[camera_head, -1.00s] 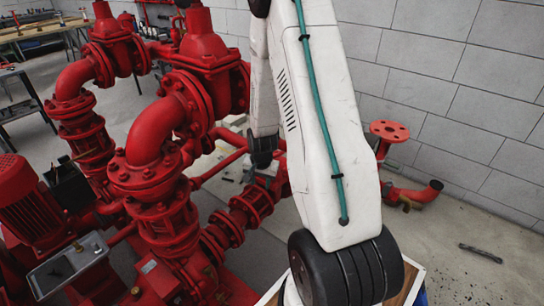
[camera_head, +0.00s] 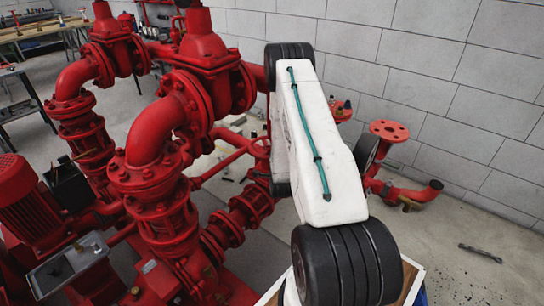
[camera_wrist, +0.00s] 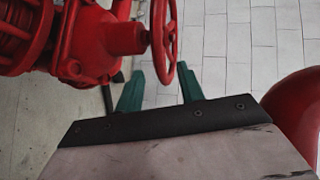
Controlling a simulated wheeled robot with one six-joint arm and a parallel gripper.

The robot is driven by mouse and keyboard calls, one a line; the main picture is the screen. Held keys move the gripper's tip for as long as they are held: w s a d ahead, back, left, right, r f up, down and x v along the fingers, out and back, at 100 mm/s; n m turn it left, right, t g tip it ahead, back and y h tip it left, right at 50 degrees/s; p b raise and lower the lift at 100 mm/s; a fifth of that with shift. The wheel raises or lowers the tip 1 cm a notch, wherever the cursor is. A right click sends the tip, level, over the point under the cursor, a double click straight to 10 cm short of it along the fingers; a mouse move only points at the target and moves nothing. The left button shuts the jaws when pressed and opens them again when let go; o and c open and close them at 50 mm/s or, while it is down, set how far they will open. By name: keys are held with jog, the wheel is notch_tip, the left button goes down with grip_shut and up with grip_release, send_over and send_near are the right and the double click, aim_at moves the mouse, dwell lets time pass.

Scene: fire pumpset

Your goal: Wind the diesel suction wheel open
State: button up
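In the wrist view a red handwheel (camera_wrist: 155,38), seen nearly edge-on, sits on the end of a red valve body (camera_wrist: 98,42). My gripper (camera_wrist: 160,70) has two green fingers spread apart. The wheel's lower rim shows between the fingertips in the picture, with no clear contact; I cannot tell the gap in depth. Nothing is held. In the head view my white arm hides the gripper and the wheel. I cannot tell from these frames which pump this wheel belongs to.
Red pump pipework (camera_head: 160,190) fills the left of the head view. A flanged red pipe (camera_head: 389,131) stands right of my arm by the block wall (camera_head: 460,90). A red curved surface (camera_wrist: 298,112) is close at the right in the wrist view. Floor at right is mostly clear.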

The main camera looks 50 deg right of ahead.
aim_at(267, 147)
jog(key=x, duration=0.6)
jog(key=shift+w+d+f, duration=0.1)
jog(key=shift+w+d, duration=0.1)
jog(key=shift+w, duration=0.1)
grip_shut()
